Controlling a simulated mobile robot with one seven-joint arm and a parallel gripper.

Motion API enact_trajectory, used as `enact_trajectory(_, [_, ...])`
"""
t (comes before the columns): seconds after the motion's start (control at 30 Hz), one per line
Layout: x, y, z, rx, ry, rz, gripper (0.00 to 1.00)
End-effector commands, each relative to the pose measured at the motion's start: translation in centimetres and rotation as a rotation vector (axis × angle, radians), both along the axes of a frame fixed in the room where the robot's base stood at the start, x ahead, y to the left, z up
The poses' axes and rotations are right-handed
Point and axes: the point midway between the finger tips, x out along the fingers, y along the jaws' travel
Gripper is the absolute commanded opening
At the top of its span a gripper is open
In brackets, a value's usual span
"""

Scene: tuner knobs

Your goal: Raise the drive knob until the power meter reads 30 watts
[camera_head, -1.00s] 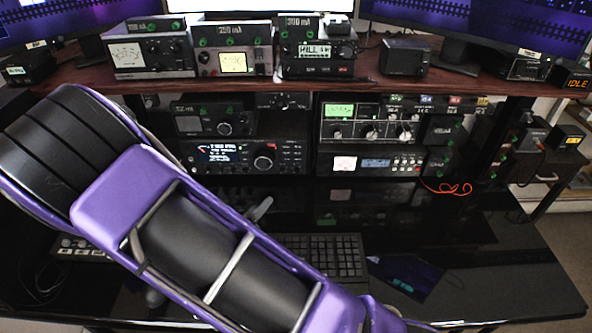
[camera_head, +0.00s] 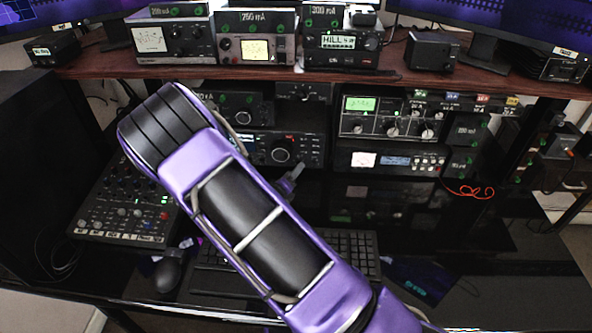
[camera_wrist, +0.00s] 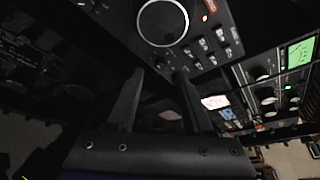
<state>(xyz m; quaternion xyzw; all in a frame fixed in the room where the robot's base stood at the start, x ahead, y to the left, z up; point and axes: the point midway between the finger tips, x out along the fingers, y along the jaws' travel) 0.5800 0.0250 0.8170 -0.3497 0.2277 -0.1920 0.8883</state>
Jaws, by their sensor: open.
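A dark radio (camera_head: 312,150) sits under the shelf, with a large round dial (camera_head: 281,148) on its front. In the wrist view a large dial with a pale ring (camera_wrist: 163,22) is just beyond my gripper (camera_wrist: 160,76), beside smaller knobs, buttons and a red light. My gripper is open, its two dark fingers apart with nothing between them, and it looks clear of the dial. My arm hides part of the radio in the head view. Meters with pale faces (camera_head: 150,40) and (camera_head: 256,50) stand on the shelf. I cannot tell which knob is drive, nor read any watts.
The wooden shelf (camera_head: 400,82) overhangs the radios. A tuner stack with a green display (camera_head: 361,104) stands right of the radio. A mixer (camera_head: 125,200), a mouse (camera_head: 168,270) and a keyboard (camera_head: 355,245) lie on the desk. A red cable (camera_head: 468,192) hangs at right.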

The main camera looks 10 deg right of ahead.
Motion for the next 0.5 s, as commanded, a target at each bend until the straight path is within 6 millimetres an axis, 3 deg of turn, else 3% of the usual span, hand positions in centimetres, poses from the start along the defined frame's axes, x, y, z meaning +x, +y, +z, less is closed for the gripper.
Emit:
enact_trajectory(0.2, [2.0, -1.3, -0.7, 0.000, 0.000, -0.002, 0.51])
enact_trajectory(0.5, [2.4, -1.5, -0.8, 0.001, -0.001, 0.000, 0.51])
